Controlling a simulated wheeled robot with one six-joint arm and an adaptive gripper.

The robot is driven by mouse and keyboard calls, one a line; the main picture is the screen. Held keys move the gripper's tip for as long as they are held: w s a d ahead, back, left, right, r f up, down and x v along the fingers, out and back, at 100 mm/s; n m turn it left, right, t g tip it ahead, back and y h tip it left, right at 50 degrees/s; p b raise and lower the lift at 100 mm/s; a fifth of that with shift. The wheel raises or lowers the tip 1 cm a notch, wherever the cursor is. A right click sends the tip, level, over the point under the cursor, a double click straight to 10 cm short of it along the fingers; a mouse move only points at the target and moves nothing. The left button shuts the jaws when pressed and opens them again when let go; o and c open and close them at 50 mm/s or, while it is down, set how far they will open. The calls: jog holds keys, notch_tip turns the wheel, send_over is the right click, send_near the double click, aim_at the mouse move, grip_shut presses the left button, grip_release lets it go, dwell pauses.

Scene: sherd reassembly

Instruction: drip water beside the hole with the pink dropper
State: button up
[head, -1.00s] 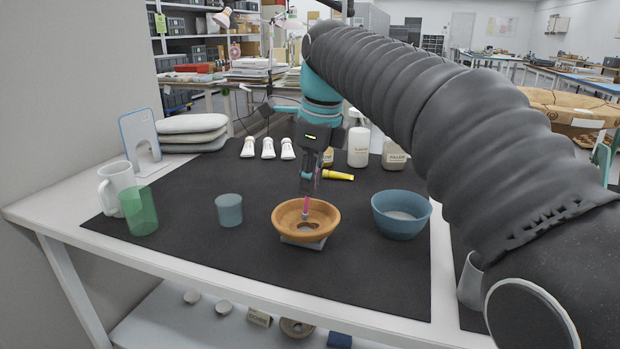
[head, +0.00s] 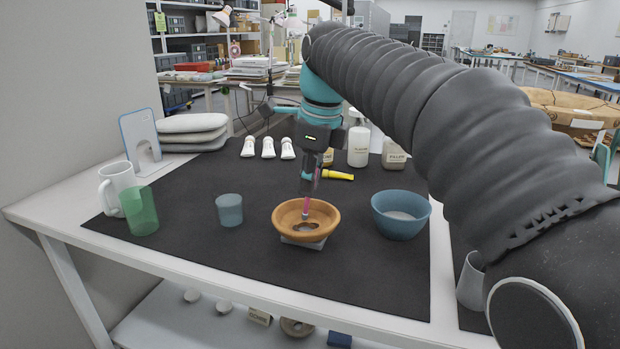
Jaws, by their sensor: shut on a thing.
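The orange-brown bowl (head: 328,226) stands on a small grey support (head: 303,243) at the middle of the dark mat. A hole with a pale inside shows in its floor. My gripper (head: 308,185) is above the bowl, pointing down, shut on the pink dropper (head: 306,208). The dropper is upright, and its tip reaches inside the bowl near the hole's far edge. I cannot tell whether the tip touches the bowl, and no drop of water can be made out. The gripper hides the dropper's upper part.
A blue bowl (head: 376,214) with pale contents stands to the right. A blue-grey cup (head: 229,210), a green cup (head: 146,222) and a white mug (head: 106,190) stand left. The front of the mat (head: 250,265) is clear.

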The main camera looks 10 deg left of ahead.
dwell(0.4)
notch_tip(320, 180, up, 2)
jog(key=p, duration=0.2)
jog(key=shift+r+p, duration=0.15)
jog(key=shift+p, duration=0.2)
jog(key=shift+r, duration=0.85)
